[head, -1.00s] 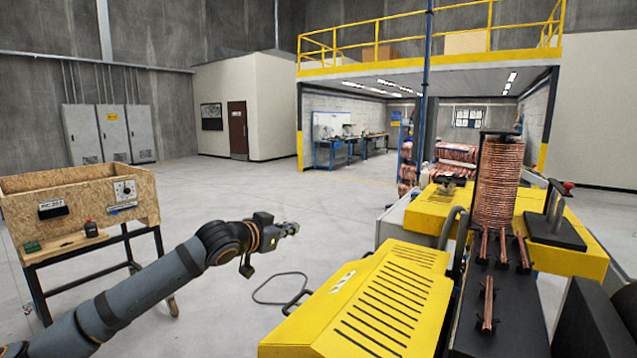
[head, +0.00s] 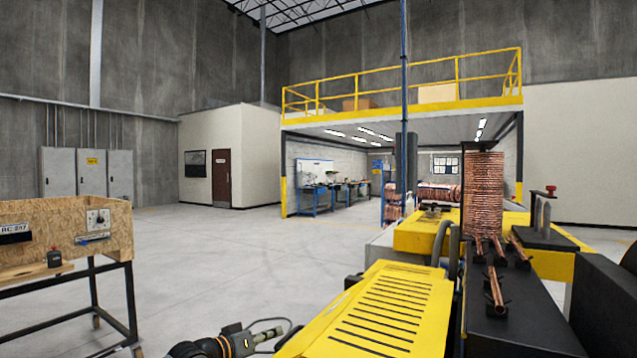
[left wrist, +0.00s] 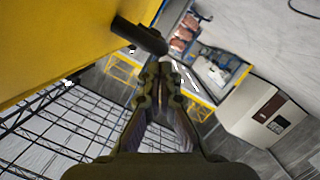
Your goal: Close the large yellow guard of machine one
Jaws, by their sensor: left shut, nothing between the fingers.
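The large yellow guard (head: 390,312) is a slotted panel at the lower middle of the head view. It lies to the left of the machine's dark bed (head: 505,310), where copper tubes (head: 495,290) show uncovered. My left gripper (head: 272,334) is shut and empty, low beside the guard's left edge. In the left wrist view the shut fingers (left wrist: 160,78) are close to a black handle (left wrist: 140,36) on the yellow guard (left wrist: 60,45); I cannot tell whether they touch it. The guard's lower edge is cut off in the head view. My right gripper is out of view.
A tall copper coil (head: 483,192) stands on the yellow machine behind the tubes. A wooden control box on a stand (head: 65,235) is at the left. Open concrete floor (head: 230,260) lies between them. A blue post (head: 403,120) rises at the back.

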